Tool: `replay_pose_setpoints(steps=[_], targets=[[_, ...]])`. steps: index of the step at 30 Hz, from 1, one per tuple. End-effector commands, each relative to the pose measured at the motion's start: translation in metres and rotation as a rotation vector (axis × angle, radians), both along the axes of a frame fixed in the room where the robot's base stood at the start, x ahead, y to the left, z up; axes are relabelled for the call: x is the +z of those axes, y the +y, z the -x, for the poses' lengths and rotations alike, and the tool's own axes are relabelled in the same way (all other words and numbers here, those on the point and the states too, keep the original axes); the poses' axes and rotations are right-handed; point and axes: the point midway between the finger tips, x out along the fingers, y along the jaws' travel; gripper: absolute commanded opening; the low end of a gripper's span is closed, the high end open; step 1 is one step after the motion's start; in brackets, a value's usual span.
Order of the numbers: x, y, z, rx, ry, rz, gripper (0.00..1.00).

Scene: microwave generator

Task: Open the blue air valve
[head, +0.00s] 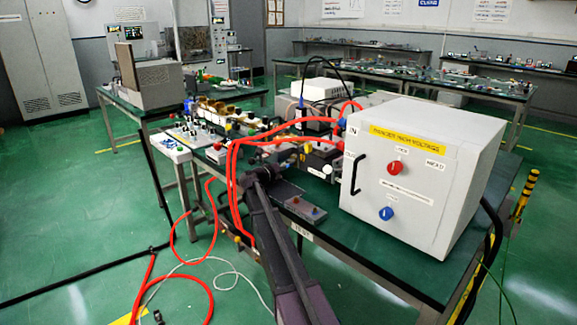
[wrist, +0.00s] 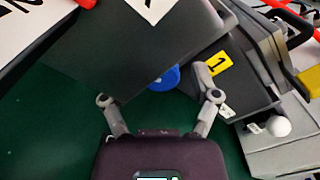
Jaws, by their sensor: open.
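A blue round part (wrist: 163,78), which looks like the blue air valve, shows in the wrist view. It peeks out from under the edge of a dark plate or box (wrist: 125,55), which covers most of it. My gripper (wrist: 155,88) is open, its fingers spread to either side of the blue part, with nothing between them touching it that I can see. The left fingertip seems hidden by the dark plate. In the head view my gripper (head: 262,174) is at the table's near edge, beside the red hoses; the blue part cannot be made out there.
A white high-voltage cabinet (head: 430,165) with red and blue knobs stands right of my arm. Red hoses (head: 233,165) loop close by on the left. A grey box (head: 305,209) lies on the green table. A white ball knob (wrist: 278,126) is at right in the wrist view.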

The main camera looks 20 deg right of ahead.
Motion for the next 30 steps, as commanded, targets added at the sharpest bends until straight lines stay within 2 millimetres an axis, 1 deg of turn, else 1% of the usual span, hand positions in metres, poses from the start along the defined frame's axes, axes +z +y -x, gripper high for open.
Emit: replay_pose_setpoints(steps=[10,11,12,14,15,17,18,19,25,30], targets=[[0.0000,-0.0024,-0.0007,0.000,0.000,0.000,0.79],[-0.0001,-0.0024,-0.0008,0.000,0.000,0.000,0.76],[0.0000,-0.0024,-0.0007,0.000,0.000,0.000,0.64],[0.0000,-0.0024,-0.0007,0.000,0.000,0.000,0.46],[0.0000,-0.0024,-0.0007,0.000,0.000,0.000,0.34],[0.0000,-0.0024,-0.0007,0.000,0.000,0.000,0.16],[0.0000,-0.0025,-0.0008,0.000,0.000,0.000,0.04],[-0.0001,-0.0026,-0.0009,0.000,0.000,0.000,0.00],[0.0001,-0.0029,-0.0009,0.000,0.014,0.005,0.00],[0.0004,-0.0032,-0.0009,0.000,0.078,0.028,0.00]])
